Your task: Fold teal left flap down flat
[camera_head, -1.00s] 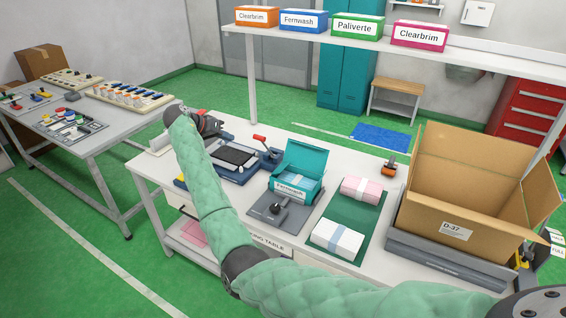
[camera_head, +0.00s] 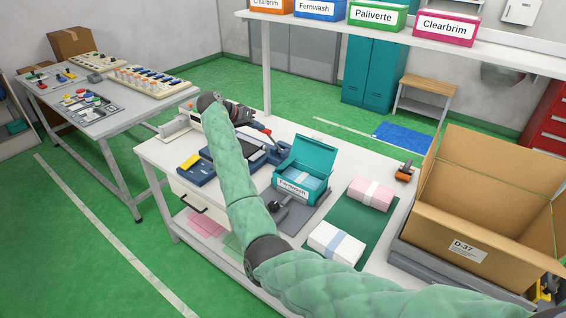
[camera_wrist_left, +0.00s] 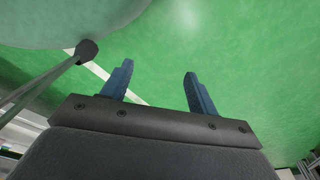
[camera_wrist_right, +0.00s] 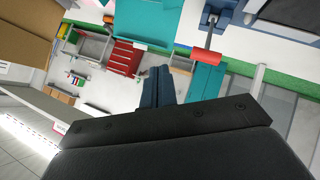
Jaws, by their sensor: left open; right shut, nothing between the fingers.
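The teal box (camera_head: 290,190) labelled Fernwash sits on the white packing table, with a pale banded pack (camera_head: 303,179) inside. A teal panel (camera_head: 310,153) stands up at its back. I cannot single out its left flap. My right arm reaches across the table. Its gripper (camera_head: 250,121) is beyond and left of the box, apart from it, partly hidden by my wrist. In the right wrist view its fingers (camera_wrist_right: 158,87) are together and empty; a teal surface (camera_wrist_right: 145,20) shows at the top. My left gripper (camera_wrist_left: 160,85) is open and empty above green floor, outside the head view.
A pink pack (camera_head: 370,194) and a white pack (camera_head: 337,243) lie on a green mat (camera_head: 352,222) right of the box. A large open carton (camera_head: 440,225) stands farther right. A blue-and-black device (camera_head: 225,165) is left of the box. An orange-and-black tool (camera_head: 405,170) lies near the back edge.

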